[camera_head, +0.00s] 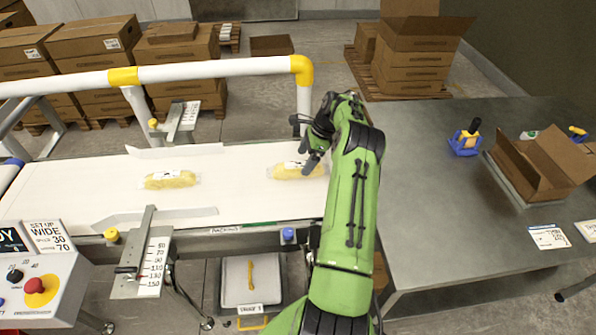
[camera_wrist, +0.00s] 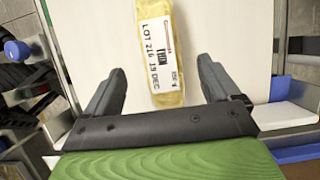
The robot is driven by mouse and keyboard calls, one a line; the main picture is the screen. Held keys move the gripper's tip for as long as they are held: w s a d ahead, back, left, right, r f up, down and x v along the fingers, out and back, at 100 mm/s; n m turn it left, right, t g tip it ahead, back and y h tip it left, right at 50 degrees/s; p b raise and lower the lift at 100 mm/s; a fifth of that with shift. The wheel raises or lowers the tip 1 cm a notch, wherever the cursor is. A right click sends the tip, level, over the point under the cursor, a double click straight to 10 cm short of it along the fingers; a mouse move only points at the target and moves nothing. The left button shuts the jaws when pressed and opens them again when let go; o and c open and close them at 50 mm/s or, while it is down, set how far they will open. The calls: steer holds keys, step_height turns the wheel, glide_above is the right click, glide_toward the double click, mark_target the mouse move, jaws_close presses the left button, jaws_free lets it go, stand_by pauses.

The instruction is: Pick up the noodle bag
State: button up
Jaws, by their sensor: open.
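Two yellow noodle bags lie on the white belt (camera_head: 100,196) in the head view. One noodle bag (camera_head: 170,179) is at the left middle of the belt; the other noodle bag (camera_head: 290,171) is near the right end, beside my gripper (camera_head: 312,158). In the wrist view a noodle bag (camera_wrist: 161,82) with a white printed label lies ahead, between the lines of the two fingers. My gripper (camera_wrist: 160,88) is open and empty there, with a finger on each side of the bag's near end. Whether the fingers are down at belt height, I cannot tell.
A white rail (camera_head: 215,70) runs behind the belt. A grey table (camera_head: 430,190) on the right bears an open carton (camera_head: 540,165) and a blue-yellow tape dispenser (camera_head: 466,140). A tray (camera_head: 249,282) stands below the belt's front. A control box (camera_head: 40,285) is at front left.

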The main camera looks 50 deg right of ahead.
mark_target(302, 164)
steer(key=x, duration=0.5)
steer(key=shift+w+d, duration=0.15)
steer(key=shift+c, duration=0.4)
steer(key=c, duration=1.2)
steer(key=shift+r, duration=0.15)
steer(key=shift+c, duration=0.2)
step_height(302, 164, up, 18)
steer(key=p, duration=0.2)
